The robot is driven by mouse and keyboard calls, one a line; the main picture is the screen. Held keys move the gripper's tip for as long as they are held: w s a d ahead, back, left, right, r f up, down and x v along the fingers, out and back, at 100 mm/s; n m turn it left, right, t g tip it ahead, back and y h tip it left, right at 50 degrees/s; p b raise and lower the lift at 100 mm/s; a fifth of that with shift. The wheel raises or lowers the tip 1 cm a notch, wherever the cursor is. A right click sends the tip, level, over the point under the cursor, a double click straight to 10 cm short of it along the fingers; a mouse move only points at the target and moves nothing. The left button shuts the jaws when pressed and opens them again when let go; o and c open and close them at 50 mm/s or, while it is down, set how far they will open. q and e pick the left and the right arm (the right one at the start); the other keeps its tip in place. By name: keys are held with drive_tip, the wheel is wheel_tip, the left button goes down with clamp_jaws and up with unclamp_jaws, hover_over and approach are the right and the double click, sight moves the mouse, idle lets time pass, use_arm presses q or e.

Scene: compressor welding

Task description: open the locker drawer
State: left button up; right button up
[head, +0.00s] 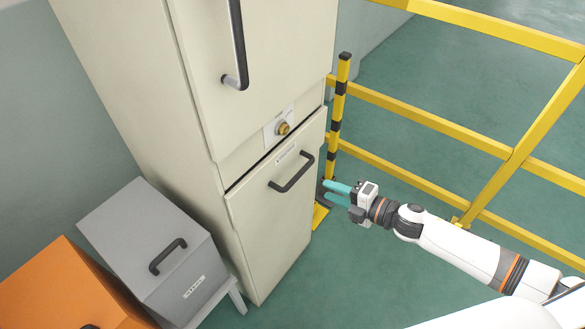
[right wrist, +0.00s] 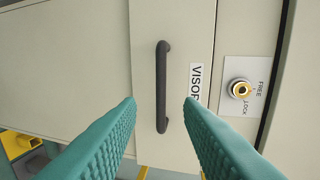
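The tall cream locker (head: 150,110) stands at centre left in the head view. Its lower drawer front (head: 270,225) carries a dark bar handle (head: 292,173), and a dark gap runs along its top edge. I cannot tell whether the drawer is slightly out. My right gripper (head: 323,192) is open and empty, just right of the drawer front. In the right wrist view its teal fingers (right wrist: 160,102) point at the drawer, with the handle (right wrist: 162,85) appearing between them, apparently untouched. A brass lock knob (right wrist: 240,90) sits on a plate marked FREE and LOCK. My left gripper is not in view.
The upper locker door has a long handle (head: 238,45). A grey box (head: 150,235) and an orange box (head: 65,290) stand on the left. A yellow railing (head: 420,115) with a striped post (head: 338,115) is behind my right arm. Green floor before the locker is clear.

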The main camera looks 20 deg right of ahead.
sight(297, 176)
drive_tip(key=p+x, duration=0.1)
drive_tip(key=x, duration=1)
drive_tip(key=shift+w+a+r, duration=0.1)
drive_tip(key=shift+w+a, duration=0.15)
drive_tip(key=shift+a, duration=0.05)
clamp_jaws()
